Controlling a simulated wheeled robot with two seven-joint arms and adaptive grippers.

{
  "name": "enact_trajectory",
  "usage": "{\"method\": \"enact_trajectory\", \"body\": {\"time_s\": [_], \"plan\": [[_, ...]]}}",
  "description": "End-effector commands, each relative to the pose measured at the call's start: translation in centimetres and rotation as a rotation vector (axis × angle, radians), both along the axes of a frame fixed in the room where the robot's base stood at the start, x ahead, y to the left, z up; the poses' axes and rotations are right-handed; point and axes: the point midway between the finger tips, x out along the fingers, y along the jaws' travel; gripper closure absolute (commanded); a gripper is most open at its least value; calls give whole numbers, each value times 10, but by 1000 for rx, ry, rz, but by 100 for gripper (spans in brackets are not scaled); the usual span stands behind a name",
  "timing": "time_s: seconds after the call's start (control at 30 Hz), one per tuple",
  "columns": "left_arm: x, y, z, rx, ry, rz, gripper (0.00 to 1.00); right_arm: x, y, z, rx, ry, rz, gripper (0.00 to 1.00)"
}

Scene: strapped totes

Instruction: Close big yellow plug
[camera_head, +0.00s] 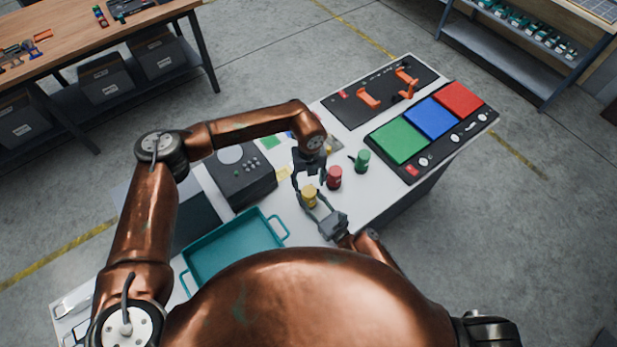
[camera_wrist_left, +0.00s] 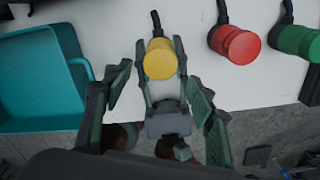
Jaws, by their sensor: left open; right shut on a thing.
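The yellow plug (camera_head: 309,197) sits on the white tabletop. It also shows in the left wrist view (camera_wrist_left: 160,60), its round yellow face toward the camera and a short black piece behind it. My right gripper (camera_head: 312,203) is shut on the yellow plug from the front, one finger on each side; it also shows in the left wrist view (camera_wrist_left: 163,75). My left gripper (camera_head: 309,177) is above and behind the plug, pointing down. In the left wrist view its open fingers (camera_wrist_left: 158,88) are spread around my right gripper, apart from the plug.
A red plug (camera_head: 334,178) and a green plug (camera_head: 361,161) stand just to the right. A teal tray (camera_head: 233,253) lies to the left, with a dark control box (camera_head: 240,175) behind it. A panel with coloured squares (camera_head: 432,119) is further right.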

Motion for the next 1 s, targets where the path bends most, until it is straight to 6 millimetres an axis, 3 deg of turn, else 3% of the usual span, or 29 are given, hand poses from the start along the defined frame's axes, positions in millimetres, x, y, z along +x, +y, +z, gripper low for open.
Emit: {"method": "enact_trajectory", "body": {"time_s": [0.2, 0.4, 0.77, 1.0], "plan": [[-1, -1, -33, 0, 2, -1, 48, 0, 0, 1, 1, -1, 0, 100], [0, 0, -50, -1, -1, 0, 48, 0, 0, 1, 1, -1, 0, 100], [0, 0, -53, -1, -1, -1, 49, 0, 0, 1, 1, -1, 0, 100], [0, 0, -53, -1, -1, -1, 65, 0, 0, 1, 1, -1, 0, 100]]}}
